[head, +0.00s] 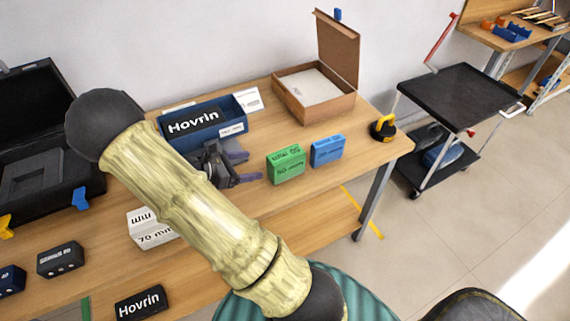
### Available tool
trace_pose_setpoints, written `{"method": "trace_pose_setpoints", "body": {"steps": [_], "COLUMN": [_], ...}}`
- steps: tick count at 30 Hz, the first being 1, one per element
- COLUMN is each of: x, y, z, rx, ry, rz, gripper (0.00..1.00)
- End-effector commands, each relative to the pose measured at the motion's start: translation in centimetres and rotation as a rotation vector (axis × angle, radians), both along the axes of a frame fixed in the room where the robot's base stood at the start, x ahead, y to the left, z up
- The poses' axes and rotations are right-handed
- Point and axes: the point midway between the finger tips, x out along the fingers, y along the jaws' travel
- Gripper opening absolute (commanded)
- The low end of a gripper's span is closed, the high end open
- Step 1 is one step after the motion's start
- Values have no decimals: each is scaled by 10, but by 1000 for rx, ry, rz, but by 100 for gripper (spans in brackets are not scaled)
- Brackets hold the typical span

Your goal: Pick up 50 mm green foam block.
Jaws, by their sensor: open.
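The green foam block (287,166) stands on the wooden table, with "50 mm" lettering on its top and front, which reads upside down on the top. My gripper (245,167) is open and empty, just left of the green block. Its two fingers point right toward the block, and a small gap seems to separate them from it. The exact height of the fingers above the table is hard to tell. My arm covers part of the table left of the gripper.
A blue foam block (327,151) stands close to the right of the green one. A blue bin (186,136) with a black Hovrin box (193,121) is behind my gripper. An open cardboard box (284,102) stands at the back. A white 70 mm block (149,238) is partly behind my arm.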

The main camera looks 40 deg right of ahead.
Motion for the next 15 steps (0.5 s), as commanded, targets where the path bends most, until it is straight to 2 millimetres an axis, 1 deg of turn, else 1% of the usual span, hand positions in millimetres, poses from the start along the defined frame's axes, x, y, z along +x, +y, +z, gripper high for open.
{"method": "trace_pose_setpoints", "body": {"steps": [1, 9, 12, 15], "x": [-3, -11, -12, -13], "y": [-10, -47, -56, -59], "z": [-4, -22, -25, -26], "rx": [-1, -1, -1, 0], "ry": [3, 2, 2, 0], "rz": [-3, 5, 7, 7], "gripper": [71, 71, 71, 71]}}
